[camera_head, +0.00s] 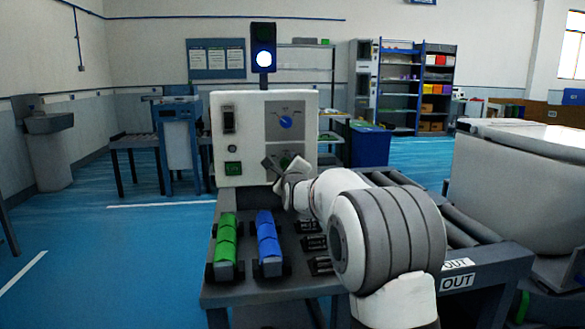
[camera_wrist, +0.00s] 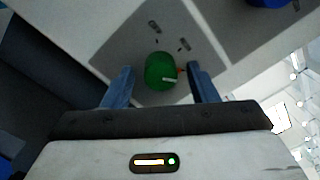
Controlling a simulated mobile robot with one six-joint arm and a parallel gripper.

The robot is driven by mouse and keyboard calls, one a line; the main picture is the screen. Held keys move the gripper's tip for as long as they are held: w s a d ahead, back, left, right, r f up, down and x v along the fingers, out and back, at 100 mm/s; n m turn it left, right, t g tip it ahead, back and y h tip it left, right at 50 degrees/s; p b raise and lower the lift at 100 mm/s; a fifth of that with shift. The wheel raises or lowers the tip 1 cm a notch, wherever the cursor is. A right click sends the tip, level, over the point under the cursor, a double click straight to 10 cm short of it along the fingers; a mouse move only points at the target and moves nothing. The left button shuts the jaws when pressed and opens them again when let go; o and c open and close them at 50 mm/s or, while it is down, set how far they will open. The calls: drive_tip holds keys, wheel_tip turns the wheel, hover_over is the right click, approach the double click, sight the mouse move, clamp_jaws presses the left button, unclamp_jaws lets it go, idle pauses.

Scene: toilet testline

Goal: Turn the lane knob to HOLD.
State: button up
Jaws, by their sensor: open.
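A white control panel (camera_head: 245,115) stands at the back of the bench. Its upper grey plate carries a blue round knob (camera_head: 286,121), whose edge also shows at the top right of the wrist view (camera_wrist: 265,2). A green knob (camera_wrist: 158,68) with a pale mark sits on a lower grey plate (camera_wrist: 125,52); my gripper mostly hides that plate in the head view. My gripper (camera_head: 277,166) is at the panel, with its open fingers (camera_wrist: 160,80) on either side of the green knob and gaps visible. The plate labels are too small to read.
The panel also has a dark switch (camera_head: 228,120) and a green button (camera_head: 233,168). A lit signal lamp (camera_head: 263,58) rises above it. Rollers (camera_head: 440,215) run at the right.

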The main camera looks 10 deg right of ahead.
drive_tip(key=s, duration=0.8)
drive_tip(key=shift+f+p, duration=0.15)
drive_tip(key=shift+p, duration=0.15)
